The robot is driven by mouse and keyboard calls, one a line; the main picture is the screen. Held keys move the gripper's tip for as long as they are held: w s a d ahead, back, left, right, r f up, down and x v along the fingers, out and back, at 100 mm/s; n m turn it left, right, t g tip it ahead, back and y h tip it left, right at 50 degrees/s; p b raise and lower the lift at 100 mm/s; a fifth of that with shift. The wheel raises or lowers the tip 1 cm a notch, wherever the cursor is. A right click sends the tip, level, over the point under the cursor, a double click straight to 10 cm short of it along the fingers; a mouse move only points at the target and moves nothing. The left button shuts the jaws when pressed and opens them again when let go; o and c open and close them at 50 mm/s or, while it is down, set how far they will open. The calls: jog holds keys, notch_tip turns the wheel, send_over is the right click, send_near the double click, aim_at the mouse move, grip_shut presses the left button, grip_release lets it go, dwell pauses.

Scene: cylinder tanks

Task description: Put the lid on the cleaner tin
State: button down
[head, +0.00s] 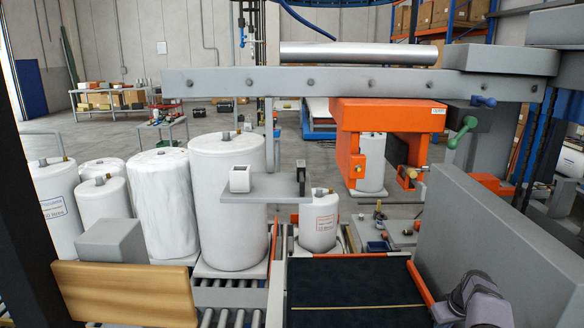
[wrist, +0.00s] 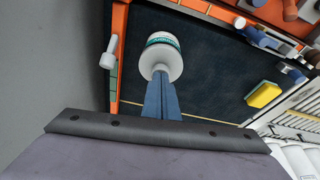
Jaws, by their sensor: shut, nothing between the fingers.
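The cleaner tin (wrist: 161,48), white with a green label band, stands on the dark mat in the wrist view. Its round white end faces the camera. My gripper (wrist: 159,76) shows as two blue fingers pressed together, shut and empty. The fingertips overlap the near edge of the tin in the picture; I cannot tell whether they touch it. I cannot make out a separate lid with certainty. The head view shows part of my arm at lower right, but the fingers and the tin are not visible there.
The dark mat (head: 350,284) is edged by orange rails. A white knobbed piece (wrist: 108,52) is by the left rail. A yellow sponge (wrist: 263,94) lies to the right, with small blue and white items beyond. A tall grey panel (head: 490,240) rises beside the mat; large white tanks (head: 228,205) stand left.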

jog(key=shift+r+p, duration=0.7)
jog(key=shift+r, duration=0.6)
jog(key=shift+r, duration=0.1)
